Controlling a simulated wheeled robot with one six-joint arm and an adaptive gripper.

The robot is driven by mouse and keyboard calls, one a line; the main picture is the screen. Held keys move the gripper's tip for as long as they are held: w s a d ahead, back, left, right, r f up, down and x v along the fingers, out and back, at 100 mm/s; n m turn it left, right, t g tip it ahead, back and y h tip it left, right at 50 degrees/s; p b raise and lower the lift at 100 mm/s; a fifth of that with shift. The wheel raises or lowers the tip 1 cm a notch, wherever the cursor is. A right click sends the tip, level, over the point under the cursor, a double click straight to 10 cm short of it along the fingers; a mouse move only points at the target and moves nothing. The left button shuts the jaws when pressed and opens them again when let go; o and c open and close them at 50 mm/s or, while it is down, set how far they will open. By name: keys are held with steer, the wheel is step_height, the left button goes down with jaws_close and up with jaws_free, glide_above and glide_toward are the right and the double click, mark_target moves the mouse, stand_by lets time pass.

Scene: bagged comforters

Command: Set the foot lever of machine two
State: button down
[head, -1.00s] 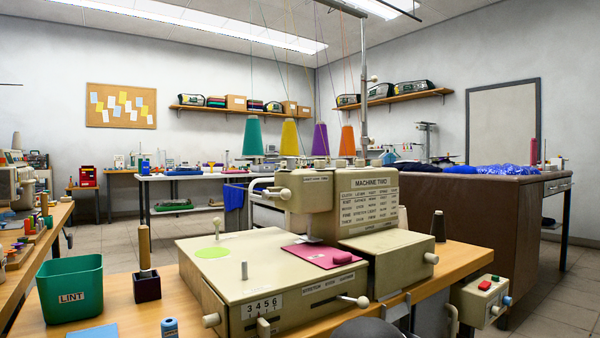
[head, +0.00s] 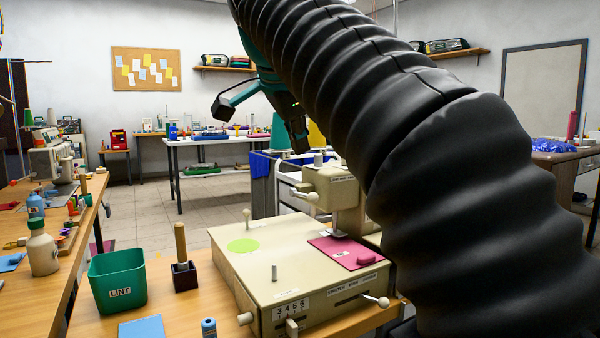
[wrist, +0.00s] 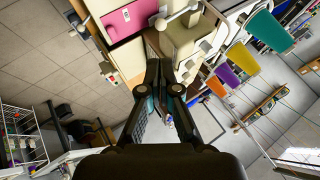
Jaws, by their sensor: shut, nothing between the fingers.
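Machine two (head: 228,265) is a cream sewing machine on the wooden table, with a pink cloth (head: 345,252) under its head (head: 330,186). A pale lever with a rounded end (head: 305,194) sticks out from the head's left side. Another ball-ended lever (head: 378,301) sits in the bed's front slot; I cannot read which is the foot lever. My gripper (wrist: 158,68) is shut and empty, apart from the machine in the wrist view. There, a ball-ended lever (wrist: 163,22) shows ahead beside the pink cloth (wrist: 131,18). My arm hides the machine's right side in the head view.
A green lint bin (head: 118,282), a dark block with a wooden post (head: 184,262) and a blue spool (head: 209,328) stand left of the machine. Open tile floor lies beyond.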

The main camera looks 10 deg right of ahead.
mark_target(313, 200)
steer(key=b+x, duration=0.1)
steer(key=x, duration=1.3)
steer(key=shift+d+r, duration=0.1)
steer(key=shift+b, duration=0.3)
steer(key=f+b, duration=0.1)
steer(key=b, duration=0.2)
steer(key=shift+s+f+t, duration=0.1)
steer(key=shift+f+t, duration=0.15)
steer(key=shift+t, duration=0.15)
step_height(313, 200, down, 2)
steer(key=b, duration=0.3)
steer(key=t+b, duration=0.1)
steer(key=b, duration=0.2)
steer(key=shift+s+d+f+m+t, duration=0.1)
steer(key=shift+s+f+m+t, duration=0.1)
steer(key=shift+f+m+t, duration=0.15)
steer(key=shift+r, duration=0.25)
